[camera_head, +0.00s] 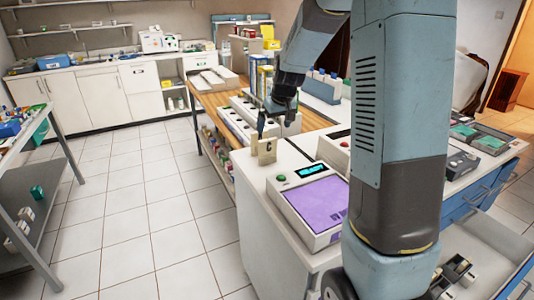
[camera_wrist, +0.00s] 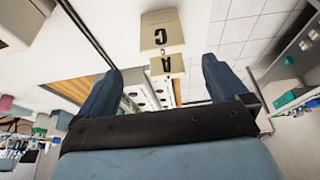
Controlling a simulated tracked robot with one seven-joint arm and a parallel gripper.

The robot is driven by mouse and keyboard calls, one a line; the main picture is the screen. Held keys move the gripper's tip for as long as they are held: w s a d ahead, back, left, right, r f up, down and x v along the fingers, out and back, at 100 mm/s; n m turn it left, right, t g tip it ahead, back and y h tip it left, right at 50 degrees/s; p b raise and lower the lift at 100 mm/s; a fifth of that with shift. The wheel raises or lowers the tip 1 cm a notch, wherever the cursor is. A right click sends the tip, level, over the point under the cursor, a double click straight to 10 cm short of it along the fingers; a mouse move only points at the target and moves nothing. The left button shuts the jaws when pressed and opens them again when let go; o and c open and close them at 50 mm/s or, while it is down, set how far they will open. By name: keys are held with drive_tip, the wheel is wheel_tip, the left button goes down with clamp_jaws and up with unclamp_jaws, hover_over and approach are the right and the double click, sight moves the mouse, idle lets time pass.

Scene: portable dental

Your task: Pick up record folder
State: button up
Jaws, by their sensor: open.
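Beige lettered pieces, which look like the record folder or its tabs, stand on the white counter near its corner. In the head view they show as one small beige shape (camera_head: 264,151) just below my gripper (camera_head: 266,124). The A piece shows between the fingers. I cannot tell whether both pieces belong to one folder.
A device with a purple screen (camera_head: 318,203) sits on the counter right of the beige pieces. White racks with dark holes (camera_head: 240,122) stand behind, on a wooden-topped bench (camera_head: 208,99). A grey shelf cart (camera_head: 45,170) is at left. Tiled floor between is clear.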

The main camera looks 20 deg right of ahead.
sight(267, 148)
drive_tip(key=x, duration=1.3)
drive_tip(key=shift+s+a+f, duration=0.1)
drive_tip(key=shift+a+f, duration=0.1)
drive_tip(key=shift+f, duration=0.25)
drive_tip(key=shift+c, duration=0.3)
drive_tip(key=c, duration=0.8)
drive_tip(key=shift+c, duration=0.2)
drive_tip(key=shift+r, duration=0.15)
